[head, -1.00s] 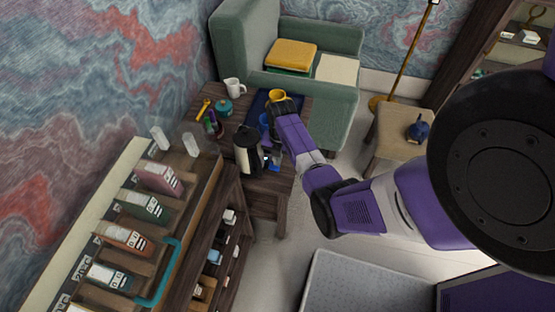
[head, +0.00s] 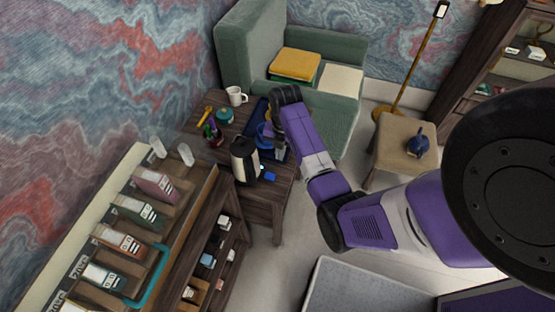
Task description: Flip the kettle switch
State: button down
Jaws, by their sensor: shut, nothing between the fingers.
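The kettle (head: 244,161), black and cream, stands upright on the dark wooden side table (head: 267,203). Small bright blue parts (head: 270,176) show low at its right side; whether they are the switch is too small to tell. My purple forearm reaches over the table from the right, with its black wrist bend above the table's far edge. My gripper (head: 279,154) hangs below the forearm, just right of the kettle and seemingly apart from it. It is small and partly hidden by the arm, and looks shut and empty.
A white mug (head: 236,96), a teal pot (head: 225,116) and a blue mug (head: 265,131) stand around the kettle. A shelf unit (head: 180,215) with several boxes is at the front left. A green armchair (head: 245,60) is behind the table.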

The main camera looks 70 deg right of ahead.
jog(key=shift+s+r, duration=0.25)
jog(key=shift+r, duration=0.75)
